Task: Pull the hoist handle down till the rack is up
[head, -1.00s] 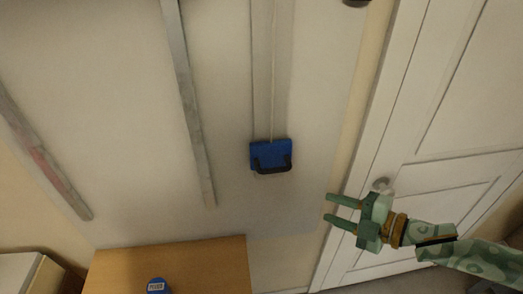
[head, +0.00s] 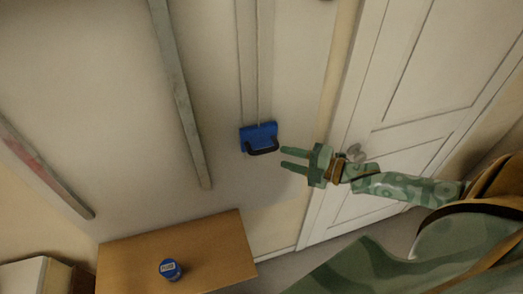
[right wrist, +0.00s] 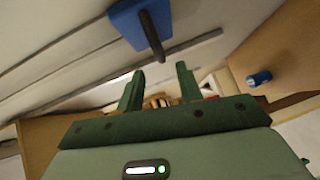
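The hoist handle is a black bar (head: 263,151) on a blue block (head: 258,135), hanging from a cord on a vertical track on the wall. In the right wrist view the black bar (right wrist: 152,36) and the blue block (right wrist: 139,20) are ahead of the fingers, near the top. My right gripper (head: 282,158) is open and empty, its fingertips just right of and slightly below the bar, apart from it. It also shows in the right wrist view (right wrist: 160,70). My left gripper is not in view. I cannot make out the rack as a whole.
Two grey wall rails (head: 180,95) (head: 45,165) run left of the handle. A wooden surface (head: 215,250) with a blue can (head: 170,268) stands below. A white door (head: 415,110) with a round knob (head: 356,152) is on the right, behind my right arm.

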